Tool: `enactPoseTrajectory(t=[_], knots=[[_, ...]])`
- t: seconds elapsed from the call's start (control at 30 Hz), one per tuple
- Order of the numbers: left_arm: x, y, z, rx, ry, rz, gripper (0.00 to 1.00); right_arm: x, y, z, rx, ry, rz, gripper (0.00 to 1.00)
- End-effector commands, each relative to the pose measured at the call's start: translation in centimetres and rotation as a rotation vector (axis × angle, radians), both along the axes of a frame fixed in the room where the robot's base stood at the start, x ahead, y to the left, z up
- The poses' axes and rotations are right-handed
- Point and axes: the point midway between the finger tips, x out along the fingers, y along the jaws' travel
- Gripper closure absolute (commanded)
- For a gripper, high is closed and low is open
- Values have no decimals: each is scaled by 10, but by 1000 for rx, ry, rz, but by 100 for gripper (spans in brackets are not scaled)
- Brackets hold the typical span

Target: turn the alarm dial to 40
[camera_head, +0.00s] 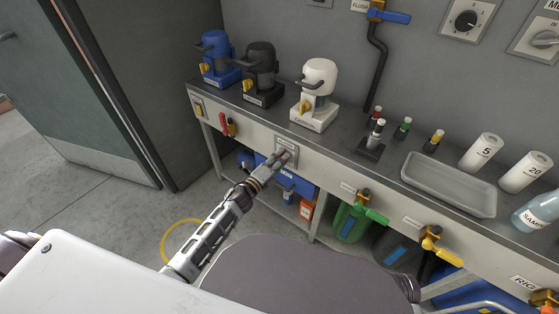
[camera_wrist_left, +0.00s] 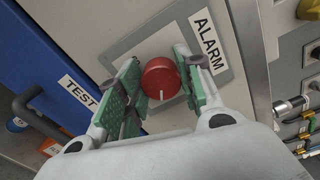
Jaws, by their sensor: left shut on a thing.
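The alarm dial (camera_wrist_left: 160,75) is a round red knob on a grey plate (camera_wrist_left: 150,47) beside the label ALARM (camera_wrist_left: 208,45). A short white mark on the knob points toward the bottom of the left wrist view. No scale numbers are readable around it. My left gripper (camera_wrist_left: 161,85) has its green-padded fingers on either side of the knob and is shut on it. In the head view my left gripper (camera_head: 281,157) is at the plate (camera_head: 290,144) on the bench front and mostly hides the knob. My right gripper is not in view.
Blue, black and white machines (camera_head: 319,92) stand on the bench above. A grey tray (camera_head: 450,184) and several small bottles stand farther right. A blue panel labelled TEST (camera_wrist_left: 78,91) with a dark handle is beside the dial. Valves with green and yellow handles (camera_head: 440,248) stick out rightward.

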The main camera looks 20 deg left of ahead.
Motion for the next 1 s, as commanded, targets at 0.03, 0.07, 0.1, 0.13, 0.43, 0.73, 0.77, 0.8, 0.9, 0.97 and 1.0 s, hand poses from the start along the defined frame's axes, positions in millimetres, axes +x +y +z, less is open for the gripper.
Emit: enactPoseTrajectory(t=[0.03, 0.07, 0.1, 0.13, 0.43, 0.73, 0.77, 0.8, 0.9, 0.97, 1.0], knots=[[-1, -1, -2, 2, 3, -1, 88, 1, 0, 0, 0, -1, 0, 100], [-1, -1, -2, 2, 3, -1, 88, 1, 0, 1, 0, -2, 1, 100], [-1, -1, -2, 2, 3, -1, 88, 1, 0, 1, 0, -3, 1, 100], [-1, -1, -2, 2, 3, -1, 88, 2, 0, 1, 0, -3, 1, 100], [-1, -1, -2, 1, 2, -1, 47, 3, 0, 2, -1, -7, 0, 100], [0, 0, -1, 0, 1, -1, 42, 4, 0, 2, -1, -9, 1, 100], [0, 0, -1, 0, 1, -1, 42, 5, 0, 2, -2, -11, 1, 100], [0, 0, -1, 0, 1, -1, 42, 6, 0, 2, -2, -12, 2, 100], [-2, 0, 0, 0, 1, -1, 42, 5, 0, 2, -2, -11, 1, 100], [-3, 1, 0, 0, 1, -1, 42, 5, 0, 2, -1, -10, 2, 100], [-4, 1, -1, 0, 1, -1, 42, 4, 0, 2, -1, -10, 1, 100]])
